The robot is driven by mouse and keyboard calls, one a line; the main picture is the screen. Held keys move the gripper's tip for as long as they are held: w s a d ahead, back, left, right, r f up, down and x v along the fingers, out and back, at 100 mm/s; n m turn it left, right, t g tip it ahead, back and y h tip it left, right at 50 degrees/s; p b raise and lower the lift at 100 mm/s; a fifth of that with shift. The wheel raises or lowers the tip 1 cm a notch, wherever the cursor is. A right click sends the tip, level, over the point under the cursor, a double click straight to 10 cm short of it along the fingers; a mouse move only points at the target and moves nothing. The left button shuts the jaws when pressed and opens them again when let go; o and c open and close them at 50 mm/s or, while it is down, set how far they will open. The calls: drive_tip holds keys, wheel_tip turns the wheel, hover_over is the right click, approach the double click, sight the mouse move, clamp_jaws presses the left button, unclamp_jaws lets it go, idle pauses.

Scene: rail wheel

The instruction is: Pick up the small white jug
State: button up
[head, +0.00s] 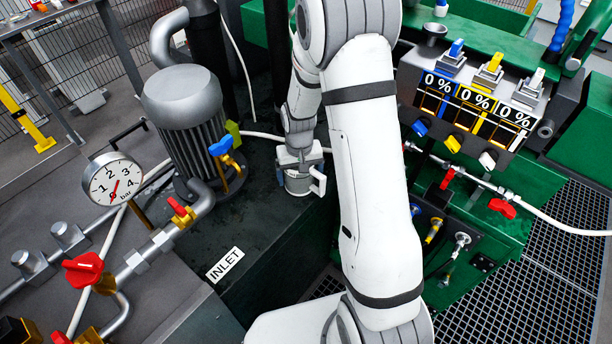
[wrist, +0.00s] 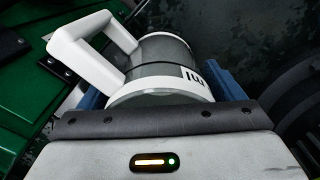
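The small white jug (head: 297,184) has a grey see-through body, white bands and a square white handle. In the head view it is at the dark machine top, just below my gripper (head: 299,158); I cannot tell whether it touches that surface. In the wrist view the jug (wrist: 160,68) lies between my blue fingers (wrist: 160,92), with its handle to the upper left and part of a dark label showing. The fingers are close to its sides. Their contact with it is hidden, so I cannot tell whether they grip it.
A grey motor (head: 190,120) and a pressure gauge (head: 113,180) stand left of the jug. A panel with three 0 % displays (head: 470,105) is at the right. Red-handled valves and pipes lie at lower left. Dark top near the INLET label (head: 225,264) is clear.

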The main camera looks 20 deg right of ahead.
drive_tip(key=c, duration=0.8)
drive_tip(key=shift+c, duration=0.2)
